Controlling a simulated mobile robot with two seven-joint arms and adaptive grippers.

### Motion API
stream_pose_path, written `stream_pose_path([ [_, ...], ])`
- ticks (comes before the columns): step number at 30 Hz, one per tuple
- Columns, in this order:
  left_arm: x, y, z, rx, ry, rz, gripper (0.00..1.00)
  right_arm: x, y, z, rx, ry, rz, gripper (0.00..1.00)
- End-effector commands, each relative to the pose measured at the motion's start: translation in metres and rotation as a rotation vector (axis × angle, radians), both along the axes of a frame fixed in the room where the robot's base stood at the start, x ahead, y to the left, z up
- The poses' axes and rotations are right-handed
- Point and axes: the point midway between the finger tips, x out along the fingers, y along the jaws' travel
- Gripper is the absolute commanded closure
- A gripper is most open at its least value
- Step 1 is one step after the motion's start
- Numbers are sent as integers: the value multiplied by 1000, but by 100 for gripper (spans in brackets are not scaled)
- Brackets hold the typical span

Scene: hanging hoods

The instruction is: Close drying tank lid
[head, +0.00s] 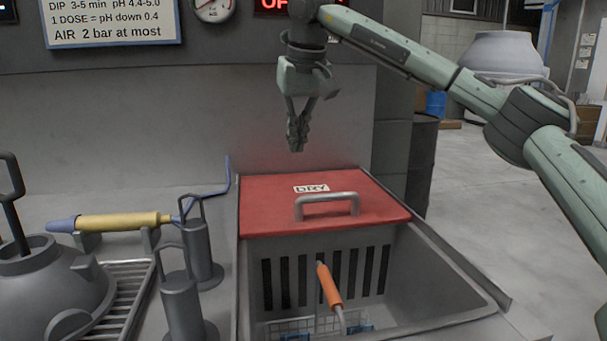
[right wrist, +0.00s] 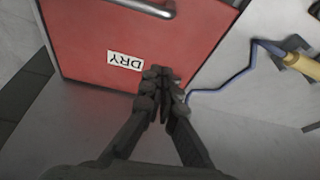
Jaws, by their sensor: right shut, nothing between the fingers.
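The drying tank's red lid (head: 270,206) has a white DRY label and a grey bar handle (head: 327,204). It lies over the back part of the grey drying tank (head: 463,292), and the front part is open. Inside are a slotted wall and a wire basket (head: 290,326) with an orange-gripped handle (head: 329,286). My right gripper (head: 297,147) points down above the lid's back edge, shut and empty. In the right wrist view its fingertips (right wrist: 161,72) show beside the lid (right wrist: 85,60), near the label; the gap between them cannot be judged. My left gripper is not in view.
Left of the tank are grey handled cylinders (head: 183,305), a yellow-handled tool (head: 118,221) with a bent blue rod, a slotted rack (head: 125,295) and a grey dome (head: 45,280). A back panel (head: 130,125) rises behind the tank. Dark drums (head: 421,165) stand at the back right.

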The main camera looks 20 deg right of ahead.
Motion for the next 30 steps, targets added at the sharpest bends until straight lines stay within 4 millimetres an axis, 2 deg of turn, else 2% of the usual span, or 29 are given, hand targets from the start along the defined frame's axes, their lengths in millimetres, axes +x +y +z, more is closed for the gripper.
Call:
stream_pose_path([
  [5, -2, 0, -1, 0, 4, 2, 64, 5, -1, -11, -16, 0, 17, 100],
  [18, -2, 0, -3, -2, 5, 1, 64, 34, -5, -96, -13, 2, 15, 100],
  [24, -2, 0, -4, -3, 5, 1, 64, 5, -2, -95, -12, -3, 16, 100],
  [30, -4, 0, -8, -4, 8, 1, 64, -5, 0, -97, -11, -3, 14, 100],
])
